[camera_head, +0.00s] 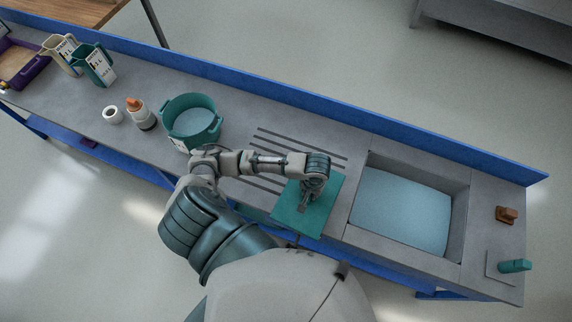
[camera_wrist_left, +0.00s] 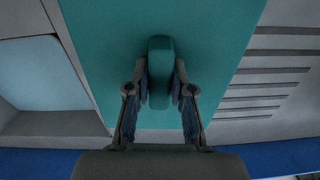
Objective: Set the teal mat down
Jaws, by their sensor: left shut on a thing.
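The teal mat (camera_head: 325,206) is a flat square at the front of the grey counter, between the grooved drainer and the basin. It covers the ends of some grooves, and one corner reaches the counter's front edge. I cannot tell whether it touches the counter. My left gripper (camera_head: 308,197) is over the mat, pointing down. In the left wrist view the mat (camera_wrist_left: 105,45) fills the middle, with a raised teal grip (camera_wrist_left: 160,72) between the fingers of my left gripper (camera_wrist_left: 160,95), which is shut on it. My right gripper is out of view.
The basin (camera_head: 455,227) with pale blue water is right of the mat, and the grooves (camera_head: 262,160) are left. A blue rail (camera_head: 350,119) borders the back.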

